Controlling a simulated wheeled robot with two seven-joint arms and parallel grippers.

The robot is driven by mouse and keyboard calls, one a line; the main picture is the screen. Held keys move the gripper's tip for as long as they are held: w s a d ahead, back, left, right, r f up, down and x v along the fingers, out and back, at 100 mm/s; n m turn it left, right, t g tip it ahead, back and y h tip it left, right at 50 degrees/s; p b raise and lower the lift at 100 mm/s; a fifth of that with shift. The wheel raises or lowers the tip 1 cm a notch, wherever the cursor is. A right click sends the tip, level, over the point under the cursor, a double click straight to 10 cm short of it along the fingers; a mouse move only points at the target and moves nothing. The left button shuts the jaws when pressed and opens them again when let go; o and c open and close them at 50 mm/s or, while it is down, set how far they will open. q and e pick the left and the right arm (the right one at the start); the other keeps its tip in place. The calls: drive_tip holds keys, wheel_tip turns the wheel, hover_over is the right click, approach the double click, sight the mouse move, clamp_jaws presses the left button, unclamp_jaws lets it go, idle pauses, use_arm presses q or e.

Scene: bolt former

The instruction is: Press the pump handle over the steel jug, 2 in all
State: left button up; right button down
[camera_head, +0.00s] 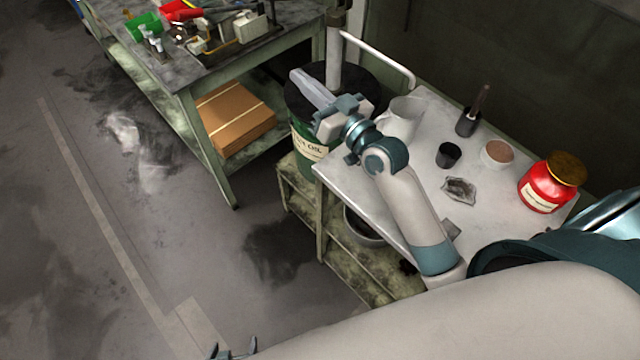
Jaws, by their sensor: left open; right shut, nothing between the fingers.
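The pump's upright column (334,55) rises from a dark green oil drum (305,140) and runs up out of the top of the frame. A pale bent tube (380,56) reaches right from it and ends above the pale jug (403,117), which stands upright on the bench. I cannot make out a separate pump handle. My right gripper (299,78) is shut and empty, in front of the column over the drum top; the picture does not show whether it touches anything. My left gripper (232,351) is open at the bottom edge, far from the pump and partly cut off.
The light bench top (430,180) holds a black cup (448,155), a bowl (497,153), a dark pot with a brush (468,121), a rag (459,190) and a red jar (551,182). A workbench (180,85) with a cardboard box (235,117) stands left. The floor between is open.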

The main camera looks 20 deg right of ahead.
drive_tip(key=s+a+f+g+h, duration=0.1)
drive_tip(key=s+f+g, duration=0.3)
drive_tip(key=s+f, duration=0.3)
drive_tip(key=s+a+f+n+g+h, duration=0.1)
drive_tip(key=s+f+g, duration=0.3)
drive_tip(key=s+f, duration=0.3)
wheel_tip(320, 180, down, 5)
drive_tip(key=shift+s+a+r+n, duration=0.15)
drive_tip(key=shift+s+a+n, duration=0.05)
drive_tip(key=shift+s+n, duration=0.1)
idle(0.3)
